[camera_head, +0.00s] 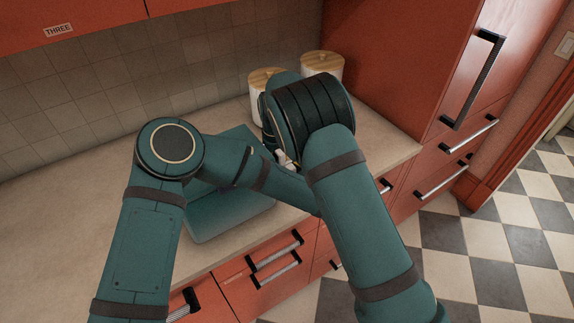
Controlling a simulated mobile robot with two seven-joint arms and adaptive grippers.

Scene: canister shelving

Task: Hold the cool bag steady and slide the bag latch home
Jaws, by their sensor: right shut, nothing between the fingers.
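The cool bag (235,208) appears as a teal box on the counter, partly covered by my left arm. I cannot make out the bag latch. My right arm comes in from the right and bends at a black ribbed joint. Only a small part of my right gripper (284,158) shows below that joint, close to the bag's right side; it is shut and empty. Whether it touches the bag is hidden. My left arm crosses in front of the bag and passes behind my right forearm, so the left gripper is hidden.
Two white canisters with wooden lids, one on the left (264,84) and one on the right (323,68), stand at the back of the counter (60,230). A tall red cabinet (400,60) bounds the right. The counter's left part is clear. Red drawers with handles lie below.

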